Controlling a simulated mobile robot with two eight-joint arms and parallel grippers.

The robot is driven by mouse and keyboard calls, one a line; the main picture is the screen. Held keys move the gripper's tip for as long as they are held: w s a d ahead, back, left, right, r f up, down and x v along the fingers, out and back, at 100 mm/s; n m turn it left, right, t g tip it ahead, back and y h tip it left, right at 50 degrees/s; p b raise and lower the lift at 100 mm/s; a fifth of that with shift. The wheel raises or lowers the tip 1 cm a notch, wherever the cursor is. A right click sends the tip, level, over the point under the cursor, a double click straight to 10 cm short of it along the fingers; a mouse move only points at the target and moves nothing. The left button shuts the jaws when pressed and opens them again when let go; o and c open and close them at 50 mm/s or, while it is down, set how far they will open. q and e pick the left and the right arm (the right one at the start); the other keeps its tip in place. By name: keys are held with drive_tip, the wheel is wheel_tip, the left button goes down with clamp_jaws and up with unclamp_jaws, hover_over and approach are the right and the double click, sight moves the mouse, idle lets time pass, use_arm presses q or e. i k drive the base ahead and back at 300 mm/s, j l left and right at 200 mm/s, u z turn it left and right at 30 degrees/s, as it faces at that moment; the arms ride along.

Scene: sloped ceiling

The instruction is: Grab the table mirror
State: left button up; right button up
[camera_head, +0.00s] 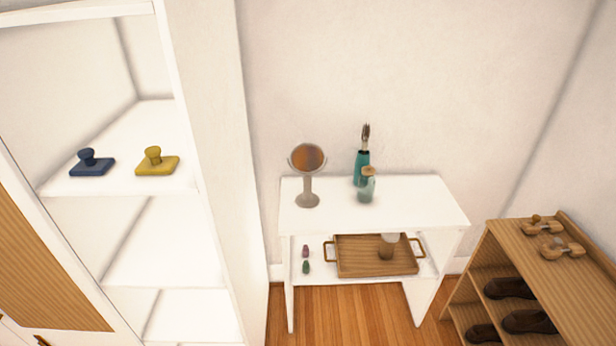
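The table mirror (307,173) stands upright on the left part of a white table's top (420,205), against the far wall. It has a round mirror face with a brownish reflection, a grey stem and a round base. Nothing touches it, and its front is unobstructed. Neither of my grippers is in view.
A teal bottle (361,168) and a clear bottle (367,188) stand right of the mirror. A wooden tray (350,268) sits on the table's lower shelf. A white shelf unit (120,205) stands left; a wooden shoe rack (500,250) stands right. Wooden floor (340,315) shows in front.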

sight(306, 199)
drive_tip(key=i+l+u, duration=0.85)
drive_tip(key=l, duration=0.3)
drive_tip(key=i+l+u, duration=0.3)
drive_tip(key=l, duration=0.2)
